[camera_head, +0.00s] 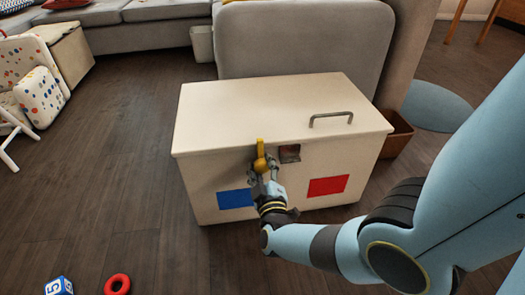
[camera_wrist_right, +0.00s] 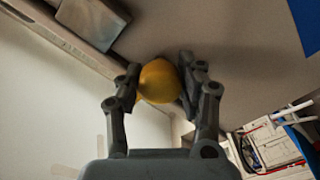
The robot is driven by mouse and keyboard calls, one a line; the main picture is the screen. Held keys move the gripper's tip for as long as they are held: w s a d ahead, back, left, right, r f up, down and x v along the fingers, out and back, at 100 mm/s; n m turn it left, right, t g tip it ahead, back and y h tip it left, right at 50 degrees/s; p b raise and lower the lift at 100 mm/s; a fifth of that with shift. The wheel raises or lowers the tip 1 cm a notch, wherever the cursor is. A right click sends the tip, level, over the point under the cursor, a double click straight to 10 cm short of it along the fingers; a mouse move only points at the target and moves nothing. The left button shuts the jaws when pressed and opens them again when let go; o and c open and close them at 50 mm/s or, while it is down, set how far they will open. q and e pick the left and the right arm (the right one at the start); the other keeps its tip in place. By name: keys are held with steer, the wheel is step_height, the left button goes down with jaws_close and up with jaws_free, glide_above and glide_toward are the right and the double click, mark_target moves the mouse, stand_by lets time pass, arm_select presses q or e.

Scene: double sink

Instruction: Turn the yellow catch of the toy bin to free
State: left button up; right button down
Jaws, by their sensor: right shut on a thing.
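The white toy bin (camera_head: 270,112) stands on the floor with its lid down. Its yellow catch (camera_head: 260,150) is on the front face, just under the lid edge, and points upward in the head view. My right gripper (camera_head: 264,171) is at the catch with its fingers on either side of it. In the right wrist view the catch's round yellow knob (camera_wrist_right: 159,81) sits between the two fingertips, and the gripper is shut on it. The fingers hide part of the catch. My left gripper is not in view.
A metal handle (camera_head: 331,118) is on the lid. A small square plate (camera_head: 290,153), a blue patch (camera_head: 235,199) and a red patch (camera_head: 328,186) are on the front. A red ring (camera_head: 118,285) and a blue block (camera_head: 59,286) lie on the floor at front left.

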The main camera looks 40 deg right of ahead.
stand_by(0.4)
steer(key=c, duration=0.8)
jaws_free()
steer(key=shift+s+a, duration=0.1)
steer(key=v, duration=1.2)
